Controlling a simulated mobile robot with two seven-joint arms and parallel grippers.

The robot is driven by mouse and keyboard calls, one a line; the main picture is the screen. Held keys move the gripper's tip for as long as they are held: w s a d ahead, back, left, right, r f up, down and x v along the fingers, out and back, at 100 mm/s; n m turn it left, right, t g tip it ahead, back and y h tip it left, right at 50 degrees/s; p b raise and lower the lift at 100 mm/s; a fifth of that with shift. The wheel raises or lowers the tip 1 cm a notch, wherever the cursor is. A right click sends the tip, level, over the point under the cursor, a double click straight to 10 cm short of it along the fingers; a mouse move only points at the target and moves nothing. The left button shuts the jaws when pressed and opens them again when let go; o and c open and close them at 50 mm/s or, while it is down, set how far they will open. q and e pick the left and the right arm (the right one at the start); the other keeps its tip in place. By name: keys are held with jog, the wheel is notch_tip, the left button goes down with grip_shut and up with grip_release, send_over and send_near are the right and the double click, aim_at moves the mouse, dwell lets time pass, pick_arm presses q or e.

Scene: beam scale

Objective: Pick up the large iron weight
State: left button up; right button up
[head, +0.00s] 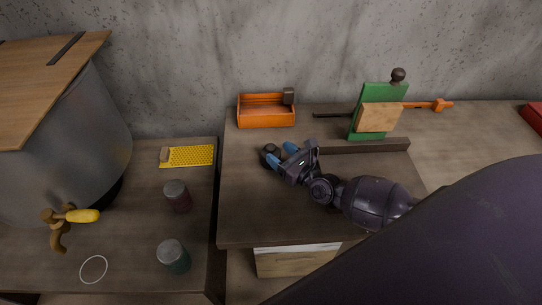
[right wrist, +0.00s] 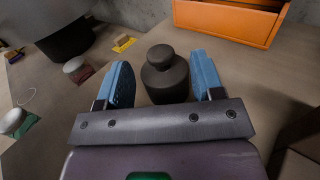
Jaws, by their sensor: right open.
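The large iron weight (right wrist: 166,80) is dark grey with a rounded knob on top. In the right wrist view it stands upright between the two blue fingers of my right gripper (right wrist: 162,78), with no firm grip seen. In the head view the weight (head: 269,149) shows only in part, at the fingertips of my right gripper (head: 281,156), over the wooden table's left part. The right gripper is open around the weight. My left gripper is not in view.
An orange tray (head: 266,117) stands behind the weight. A green beam scale stand (head: 368,126) with an orange-ended beam is to the right. On the lower left bench are a large metal pot (head: 70,140), two jars (head: 177,195) and a yellow mat (head: 190,156).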

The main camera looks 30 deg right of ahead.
aim_at(273, 147)
jog(key=shift+x, duration=1.75)
grip_shut()
jog(key=shift+r, duration=0.15)
